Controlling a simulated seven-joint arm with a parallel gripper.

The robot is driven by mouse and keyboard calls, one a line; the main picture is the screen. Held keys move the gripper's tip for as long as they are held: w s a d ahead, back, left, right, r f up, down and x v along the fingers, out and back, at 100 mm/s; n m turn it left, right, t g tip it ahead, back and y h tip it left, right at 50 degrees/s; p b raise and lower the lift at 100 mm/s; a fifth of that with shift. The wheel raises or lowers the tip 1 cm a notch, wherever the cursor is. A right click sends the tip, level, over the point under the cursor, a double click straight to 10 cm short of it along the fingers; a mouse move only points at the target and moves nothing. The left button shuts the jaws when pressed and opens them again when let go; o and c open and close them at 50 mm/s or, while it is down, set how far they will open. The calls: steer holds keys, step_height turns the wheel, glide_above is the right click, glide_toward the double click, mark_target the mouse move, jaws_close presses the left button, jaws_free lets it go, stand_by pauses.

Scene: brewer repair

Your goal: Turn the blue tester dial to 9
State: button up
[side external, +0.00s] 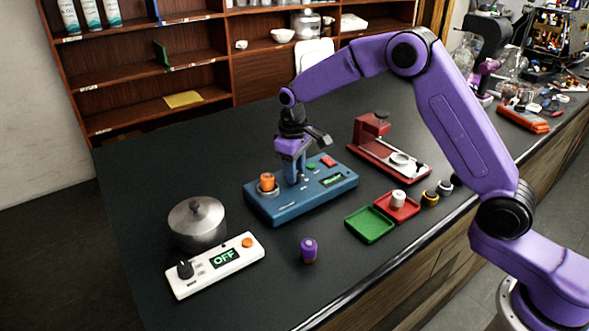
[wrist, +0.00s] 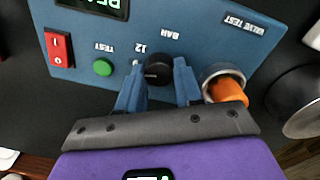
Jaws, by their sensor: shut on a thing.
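The blue tester (side external: 262,208) stands on the dark counter in the side view. Its panel (wrist: 205,35) shows upside down in the wrist view, with labels "VALVE TEST", "BAR", "12" and "TEST". The black dial (wrist: 157,70) sits between my gripper's blue fingers (wrist: 158,88), which are shut on it from both sides. The dial's pointer and most of its scale are hidden. In the side view my gripper (side external: 297,178) points down at the tester, and the dial is hidden behind the fingers.
An orange valve (wrist: 228,90) stands in the tester's metal cup (wrist: 212,75), close to one finger. A green button (wrist: 103,67) and red switch (wrist: 59,49) are on the panel. A pot (side external: 197,225), white OFF controller (side external: 190,282), green tray (side external: 370,226) and red machine (side external: 365,147) stand around.

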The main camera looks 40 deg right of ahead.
steer(key=shift+r+m, duration=0.1)
steer(key=shift+m, duration=0.3)
steer(key=o, duration=1)
steer(key=r, duration=1.7)
steer(key=shift+s+a+r, duration=0.15)
steer(key=shift+a, duration=0.2)
